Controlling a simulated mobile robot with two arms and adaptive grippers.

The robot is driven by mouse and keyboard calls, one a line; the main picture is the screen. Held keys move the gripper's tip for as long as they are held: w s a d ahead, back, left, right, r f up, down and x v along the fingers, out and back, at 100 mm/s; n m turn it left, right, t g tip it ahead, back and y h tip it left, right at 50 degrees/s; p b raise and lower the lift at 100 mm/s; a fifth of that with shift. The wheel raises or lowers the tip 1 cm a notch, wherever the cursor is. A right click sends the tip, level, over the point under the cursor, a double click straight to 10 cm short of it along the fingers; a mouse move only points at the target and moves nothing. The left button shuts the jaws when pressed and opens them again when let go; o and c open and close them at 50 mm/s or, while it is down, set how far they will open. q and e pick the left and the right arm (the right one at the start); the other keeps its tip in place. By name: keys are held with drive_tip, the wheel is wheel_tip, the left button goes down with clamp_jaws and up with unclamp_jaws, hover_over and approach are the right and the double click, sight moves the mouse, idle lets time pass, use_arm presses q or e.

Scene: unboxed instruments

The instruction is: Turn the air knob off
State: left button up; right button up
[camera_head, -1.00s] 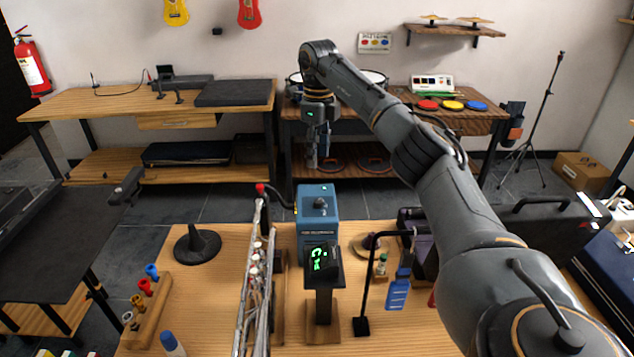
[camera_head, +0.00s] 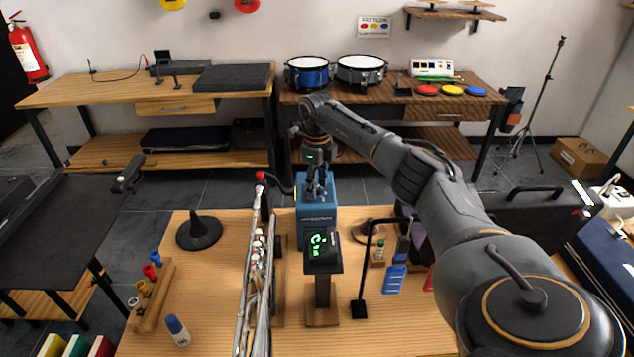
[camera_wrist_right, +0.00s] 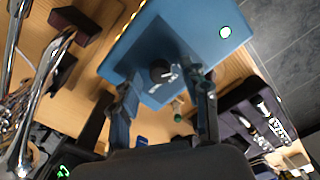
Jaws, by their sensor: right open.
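My right gripper (camera_head: 318,190) is open, pointing down over the top of the box. In the right wrist view its fingers (camera_wrist_right: 163,90) are spread to either side of the knob; I cannot tell whether they touch it. In the head view the fingers largely hide the knob. My left gripper is not in view.
A small display (camera_head: 322,246) with green digits stands on a post in front of the box. A silver instrument (camera_head: 258,290) is close on the left. A black stand (camera_head: 368,262) and blue tag (camera_head: 395,279) are on the right.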

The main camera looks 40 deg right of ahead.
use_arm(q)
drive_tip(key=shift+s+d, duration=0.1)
use_arm(e)
drive_tip(key=shift+c, duration=0.9)
clamp_jaws()
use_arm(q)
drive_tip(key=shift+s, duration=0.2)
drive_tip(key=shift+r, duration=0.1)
use_arm(e)
drive_tip(key=shift+m, duration=0.3)
drive_tip(key=m+p, duration=0.2)
drive_tip(key=m, duration=0.3)
drive_tip(key=shift+r, duration=0.15)
use_arm(q)
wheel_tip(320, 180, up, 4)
drive_tip(key=shift+p, duration=1.15)
use_arm(e)
drive_tip(key=m, duration=0.6)
